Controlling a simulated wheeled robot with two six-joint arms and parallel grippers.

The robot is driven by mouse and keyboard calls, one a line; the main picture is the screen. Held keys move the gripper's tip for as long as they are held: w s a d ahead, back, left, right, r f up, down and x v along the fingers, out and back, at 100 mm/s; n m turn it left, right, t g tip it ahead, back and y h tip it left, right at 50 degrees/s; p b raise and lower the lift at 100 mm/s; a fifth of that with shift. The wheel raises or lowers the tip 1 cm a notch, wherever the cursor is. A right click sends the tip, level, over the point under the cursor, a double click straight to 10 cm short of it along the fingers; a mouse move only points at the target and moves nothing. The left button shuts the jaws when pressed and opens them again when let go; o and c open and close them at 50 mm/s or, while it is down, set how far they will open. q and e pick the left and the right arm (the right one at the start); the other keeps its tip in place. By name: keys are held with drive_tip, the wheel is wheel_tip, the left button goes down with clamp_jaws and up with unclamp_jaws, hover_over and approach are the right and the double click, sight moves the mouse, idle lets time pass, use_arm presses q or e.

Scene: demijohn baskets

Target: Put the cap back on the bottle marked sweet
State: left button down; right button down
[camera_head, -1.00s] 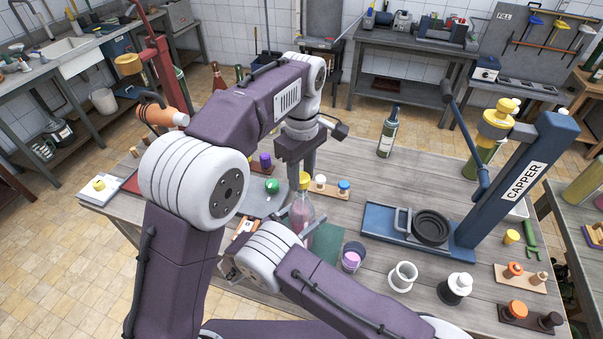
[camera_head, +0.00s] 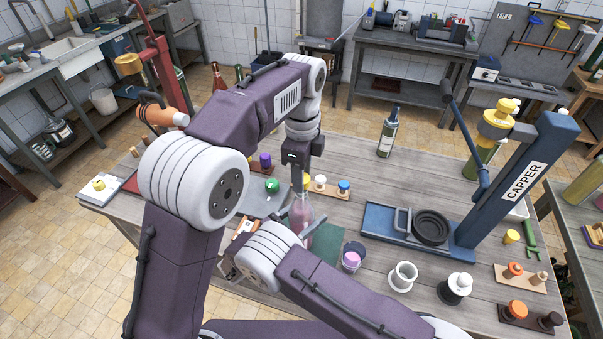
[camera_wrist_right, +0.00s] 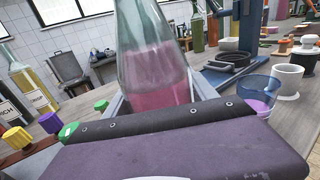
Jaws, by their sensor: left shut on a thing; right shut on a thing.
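A clear bottle with pink liquid (camera_head: 301,215) stands upright near the table's front edge; its body also fills the middle of the right wrist view (camera_wrist_right: 152,75). No marking on it is readable. My right gripper (camera_wrist_right: 157,98) is shut around its lower body; in the head view my own arm partly hides that grip. My left gripper (camera_head: 304,165) is shut above the bottle's neck, with a small yellow cap (camera_head: 306,178) at its fingers. I cannot tell whether the cap touches the bottle's mouth, which is outside the wrist view.
The blue capper (camera_head: 475,240) stands to the right. A cup with something purple (camera_head: 352,258), a white cup (camera_head: 402,276) and boards with stoppers (camera_head: 520,278) are nearby. A dark green bottle (camera_head: 387,135) stands behind.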

use_arm(q)
drive_tip(key=c, duration=0.9)
unclamp_jaws()
wheel_tip(320, 180, up, 8)
drive_tip(key=shift+f, duration=0.2)
use_arm(e)
drive_tip(key=shift+c, duration=1)
unclamp_jaws()
